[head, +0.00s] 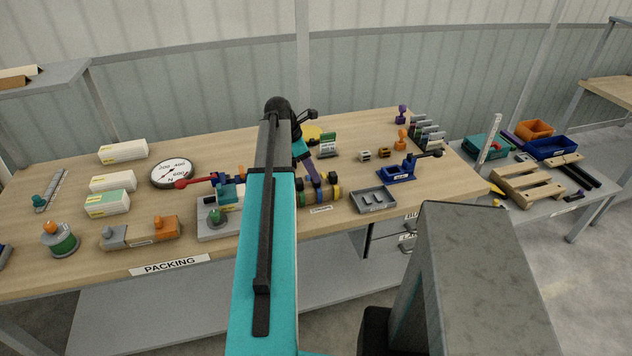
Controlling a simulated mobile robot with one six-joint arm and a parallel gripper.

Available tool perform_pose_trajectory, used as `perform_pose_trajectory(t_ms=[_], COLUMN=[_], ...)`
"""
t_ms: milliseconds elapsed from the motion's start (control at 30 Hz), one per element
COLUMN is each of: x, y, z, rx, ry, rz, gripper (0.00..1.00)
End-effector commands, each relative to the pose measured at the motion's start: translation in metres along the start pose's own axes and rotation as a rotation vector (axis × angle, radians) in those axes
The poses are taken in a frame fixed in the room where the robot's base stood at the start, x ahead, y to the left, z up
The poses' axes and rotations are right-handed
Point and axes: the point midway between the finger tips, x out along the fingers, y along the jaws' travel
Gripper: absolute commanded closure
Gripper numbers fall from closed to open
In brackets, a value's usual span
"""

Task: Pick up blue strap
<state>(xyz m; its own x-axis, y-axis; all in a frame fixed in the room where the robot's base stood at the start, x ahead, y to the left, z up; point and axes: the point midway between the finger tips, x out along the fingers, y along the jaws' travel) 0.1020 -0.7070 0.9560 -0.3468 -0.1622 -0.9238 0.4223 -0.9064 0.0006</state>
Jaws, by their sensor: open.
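A row of coloured bands (321,195) sits on the packing bench, just right of my arm. My gripper (314,177) is open, small in the picture and close above or behind the bands. I cannot tell whether it touches them. My arm hides the bench to the left of the row.
The packing bench (230,149) carries a round dial (173,173), white boxes (123,151), a grey tray (373,200) and a blue clamp-like tool (398,173). A green-white card (327,144) stands behind the bands. A side table at right holds bins and a wooden pallet (529,186).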

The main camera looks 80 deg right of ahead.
Motion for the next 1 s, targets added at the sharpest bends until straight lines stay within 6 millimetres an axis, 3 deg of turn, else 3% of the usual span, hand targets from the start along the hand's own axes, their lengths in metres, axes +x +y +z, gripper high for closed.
perform_pose_trajectory(t_ms=[300, 900, 1000], x=[0.025, 0.027, 0.027], y=[0.000, 0.000, 0.000], z=[0.001, 0.001, 0.001], rx=[0.001, 0.001, 0.001], ry=[0.001, 0.000, 0.000], rz=[-0.002, -0.001, -0.001], gripper=[0.52, 0.52, 0.65])
